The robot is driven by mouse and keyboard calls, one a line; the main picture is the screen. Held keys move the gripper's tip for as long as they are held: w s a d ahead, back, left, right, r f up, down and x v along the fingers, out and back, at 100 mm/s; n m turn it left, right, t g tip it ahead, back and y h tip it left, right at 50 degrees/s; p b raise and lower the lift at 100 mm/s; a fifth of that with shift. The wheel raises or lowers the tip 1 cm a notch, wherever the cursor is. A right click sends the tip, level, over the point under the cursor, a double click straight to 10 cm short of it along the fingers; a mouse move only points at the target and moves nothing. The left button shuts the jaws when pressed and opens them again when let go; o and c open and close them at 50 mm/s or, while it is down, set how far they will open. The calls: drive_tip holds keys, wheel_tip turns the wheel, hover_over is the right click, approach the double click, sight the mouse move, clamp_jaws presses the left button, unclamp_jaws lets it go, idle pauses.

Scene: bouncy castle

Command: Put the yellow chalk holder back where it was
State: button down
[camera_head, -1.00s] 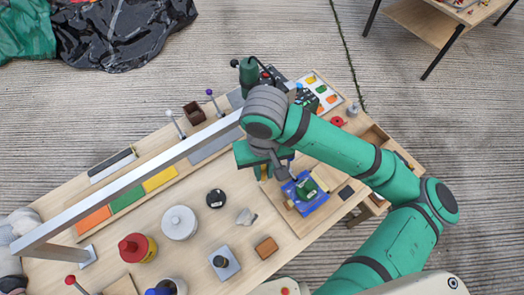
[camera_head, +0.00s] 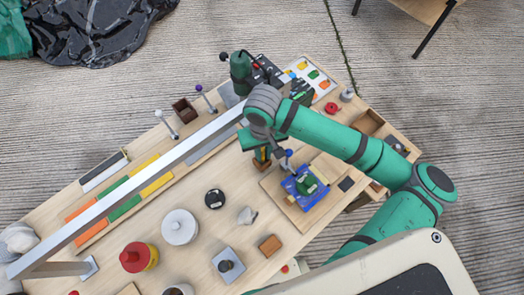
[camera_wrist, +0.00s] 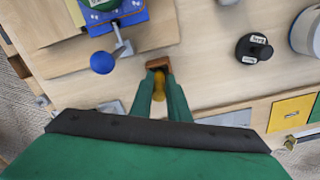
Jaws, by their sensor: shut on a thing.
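The yellow chalk holder (camera_wrist: 159,84) is between the two green fingers of my gripper (camera_wrist: 160,96) in the wrist view; the fingers are shut on it and cover its sides. Just beyond the fingertips is a small brown wooden block (camera_wrist: 158,64) on the bench. The holder lines up with the block, but I cannot tell whether it is seated in it or just above. In the head view my gripper (camera_head: 262,152) points down over the bench, left of the blue device, and the brown block (camera_head: 262,166) shows below it.
A blue device (camera_head: 305,187) on a wooden board, with a blue-knobbed lever (camera_wrist: 102,62), stands close beside my gripper. A black round weight (camera_head: 215,198) and a white lidded pot (camera_head: 180,227) stand to the left. A metal beam (camera_head: 140,176) crosses above the bench.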

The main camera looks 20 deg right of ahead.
drive_tip(key=shift+s+a+f, duration=0.1)
drive_tip(key=shift+s+f, duration=0.05)
drive_tip(key=shift+f, duration=0.1)
drive_tip(key=shift+f, duration=0.15)
drive_tip(key=c, duration=1.7)
unclamp_jaws()
wheel_tip(320, 180, up, 12)
drive_tip(key=shift+r, duration=0.2)
